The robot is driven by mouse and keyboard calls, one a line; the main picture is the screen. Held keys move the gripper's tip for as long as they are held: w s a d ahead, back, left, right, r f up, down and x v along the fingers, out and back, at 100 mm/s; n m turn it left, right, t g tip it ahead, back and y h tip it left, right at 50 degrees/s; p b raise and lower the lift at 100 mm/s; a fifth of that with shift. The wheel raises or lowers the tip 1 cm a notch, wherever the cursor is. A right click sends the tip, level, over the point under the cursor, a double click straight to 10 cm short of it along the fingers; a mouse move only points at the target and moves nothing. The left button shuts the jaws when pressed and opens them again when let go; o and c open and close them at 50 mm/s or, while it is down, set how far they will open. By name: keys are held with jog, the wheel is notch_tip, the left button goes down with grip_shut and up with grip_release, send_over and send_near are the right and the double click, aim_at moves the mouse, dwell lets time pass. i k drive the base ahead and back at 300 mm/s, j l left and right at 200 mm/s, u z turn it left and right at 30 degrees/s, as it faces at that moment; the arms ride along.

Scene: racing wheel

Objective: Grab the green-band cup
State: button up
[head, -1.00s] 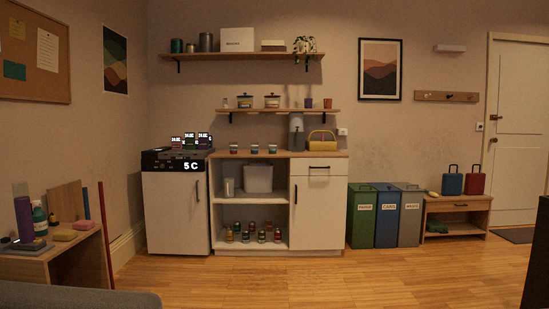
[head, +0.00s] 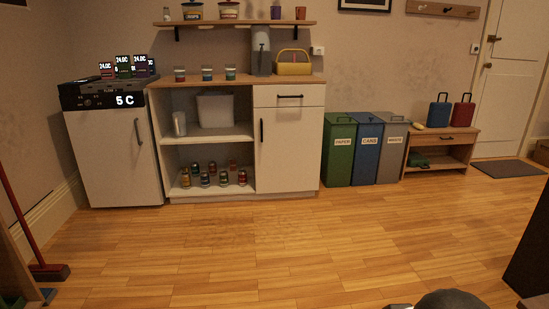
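Three small banded cups stand in a row on the wooden counter (head: 300,79) of the white cabinet: a left cup (head: 180,74), a middle cup (head: 207,73) and a right cup (head: 230,73). The middle band looks blue and the right one looks blue-green. They are too small for me to tell surely which band is green. My gripper is not in view. A dark rounded shape at the bottom edge may be part of my arm.
A yellow basket (head: 293,68) and a grey dispenser (head: 261,55) stand right of the cups. A shelf (head: 240,23) hangs above. A white fridge (head: 115,158) stands left, bins (head: 340,160) right. The wooden floor ahead is clear.

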aim_at(230, 69)
jog(key=i, duration=2.4)
